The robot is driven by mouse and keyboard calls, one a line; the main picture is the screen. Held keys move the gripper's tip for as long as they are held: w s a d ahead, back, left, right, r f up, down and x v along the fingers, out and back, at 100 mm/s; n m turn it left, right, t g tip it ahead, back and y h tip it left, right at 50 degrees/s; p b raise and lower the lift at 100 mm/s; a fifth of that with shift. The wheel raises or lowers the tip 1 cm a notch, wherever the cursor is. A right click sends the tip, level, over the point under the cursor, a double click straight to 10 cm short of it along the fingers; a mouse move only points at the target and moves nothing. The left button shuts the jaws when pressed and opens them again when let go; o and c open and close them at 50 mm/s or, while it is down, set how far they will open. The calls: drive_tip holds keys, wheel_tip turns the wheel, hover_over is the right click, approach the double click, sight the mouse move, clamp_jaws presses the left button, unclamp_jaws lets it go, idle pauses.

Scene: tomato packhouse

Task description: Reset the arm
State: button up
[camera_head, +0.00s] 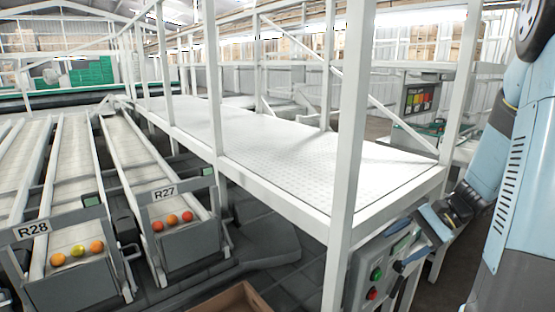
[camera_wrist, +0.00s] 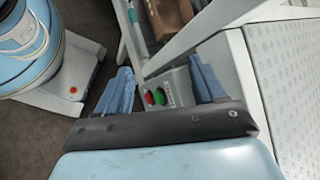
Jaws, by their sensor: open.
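My gripper (camera_head: 408,246) is at the right of the head view, beside the end of a raised white walkway. Its two blue fingers are spread apart with nothing between them. In the wrist view my gripper (camera_wrist: 160,70) also shows open and empty, with a grey control box behind the gap. My light blue arm fills the right edge of the head view, and part of it is cut off there.
The control box (camera_head: 363,278) with green and red buttons stands close to the fingers. A white post (camera_head: 349,150) and the perforated walkway (camera_head: 270,150) are near. Lanes R27 (camera_head: 164,193) and R28 (camera_head: 30,230) hold tomatoes at left. A brown crate (camera_wrist: 172,18) lies beyond.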

drive_tip(key=s+a+r+n+t+h, duration=0.2)
drive_tip(key=s+r+n+h, duration=0.3)
drive_tip(key=r, duration=0.3)
drive_tip(key=s+a+r+n+t+h, duration=0.3)
drive_tip(key=s+a+r+n+h, duration=0.1)
drive_tip(key=s+r, duration=0.4)
drive_tip(key=shift+a+r+n+h, duration=0.4)
drive_tip(key=shift+a+r+n, duration=0.05)
drive_tip(key=shift+a+n, duration=0.15)
